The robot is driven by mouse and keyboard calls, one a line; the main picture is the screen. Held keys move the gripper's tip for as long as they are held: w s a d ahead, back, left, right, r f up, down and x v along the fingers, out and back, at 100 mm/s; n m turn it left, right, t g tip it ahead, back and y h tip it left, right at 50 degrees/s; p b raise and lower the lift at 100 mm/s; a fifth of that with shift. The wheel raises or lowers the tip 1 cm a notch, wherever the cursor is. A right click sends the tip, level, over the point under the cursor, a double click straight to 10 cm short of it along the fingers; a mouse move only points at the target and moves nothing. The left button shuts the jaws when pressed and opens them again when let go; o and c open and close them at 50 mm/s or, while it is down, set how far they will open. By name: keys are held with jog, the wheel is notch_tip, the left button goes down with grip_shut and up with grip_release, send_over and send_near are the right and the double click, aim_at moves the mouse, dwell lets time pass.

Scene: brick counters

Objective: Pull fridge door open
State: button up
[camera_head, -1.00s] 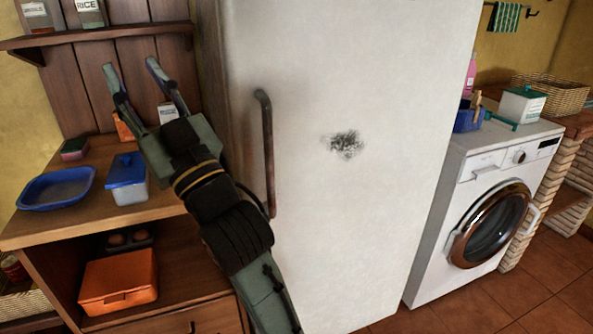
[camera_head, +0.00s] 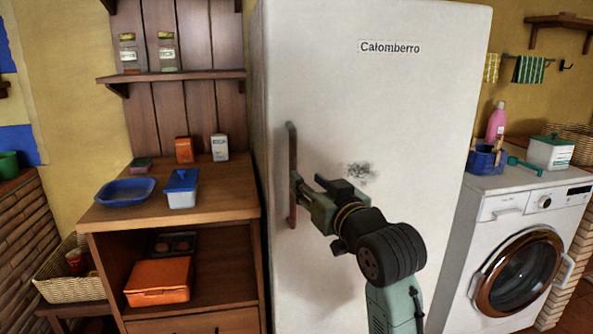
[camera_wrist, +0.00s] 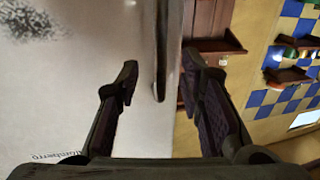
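The fridge door (camera_head: 420,110) is white with a "Calomberro" label and a dark smudge, and it looks closed. Its dark vertical handle (camera_head: 292,145) is near the door's left edge. My gripper (camera_head: 297,182) is at the handle's middle, reaching from the right. In the wrist view, my gripper (camera_wrist: 160,72) is open, with its fingers apart on either side of the handle (camera_wrist: 161,35). Gaps show between the handle and both fingers. In the head view the fingertips are partly hidden around the handle.
A wooden cabinet (camera_head: 225,205) stands close to the fridge's left, holding a blue tray (camera_head: 125,192), a blue-lidded box (camera_head: 181,188) and an orange box (camera_head: 158,281). A washing machine (camera_head: 490,245) stands to the right. A shelf (camera_head: 190,76) with jars hangs at left.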

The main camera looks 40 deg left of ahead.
jog(key=p+x, duration=0.1)
jog(key=x, duration=0.8)
jog(key=shift+p, duration=0.3)
jog(key=shift+c, duration=0.4)
grip_shut()
